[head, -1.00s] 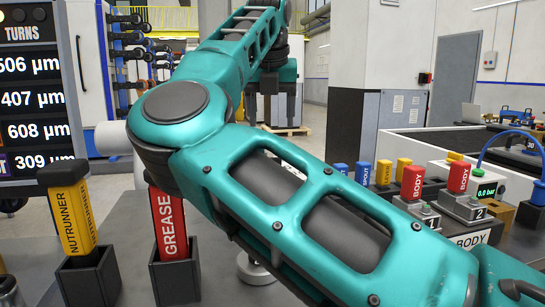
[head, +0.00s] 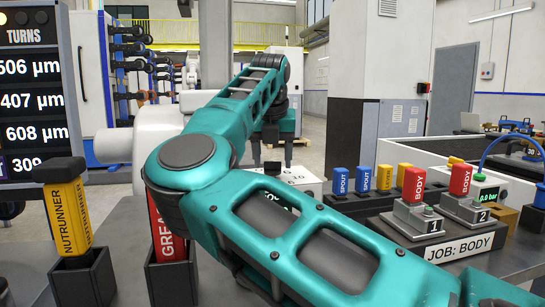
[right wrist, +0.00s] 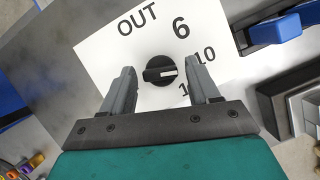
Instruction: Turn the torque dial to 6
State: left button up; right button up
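The torque dial (right wrist: 160,71) is a black round knob on a white plate (right wrist: 95,55) printed OUT, 6, 10 and a partly hidden number. Its white mark points right in the right wrist view, below the 10 and away from the 6. My right gripper (right wrist: 162,68) is open, with one finger on each side of the knob and visible gaps. In the head view the right gripper (head: 277,162) points down over the white plate (head: 310,184), which my arm partly covers. My left gripper is in neither view.
A yellow nutrunner block (head: 73,218) and a red grease block (head: 161,235) stand in dark holders at left. Blue, yellow and red blocks and the JOB: BODY fixture (head: 460,247) stand at right. A screen (head: 33,100) is at far left.

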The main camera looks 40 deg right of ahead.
jog(key=c, duration=0.9)
jog(key=shift+n, duration=0.3)
jog(key=n+y, duration=0.1)
jog(key=n, duration=0.1)
jog(key=shift+d+n+t+b, duration=0.1)
jog(key=shift+n+t+b, duration=0.3)
jog(key=n, duration=0.1)
jog(key=n+y, duration=0.1)
jog(key=n, duration=0.1)
jog(key=shift+s+d+n+t+y+b, duration=0.1)
jog(key=shift+n+t+y+b, duration=0.2)
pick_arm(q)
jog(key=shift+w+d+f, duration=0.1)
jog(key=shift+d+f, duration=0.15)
pick_arm(e)
jog(key=shift+d+n+y, duration=0.1)
jog(key=shift+n+y, duration=0.7)
jog(key=shift+n, duration=1.3)
jog(key=o, duration=1.1)
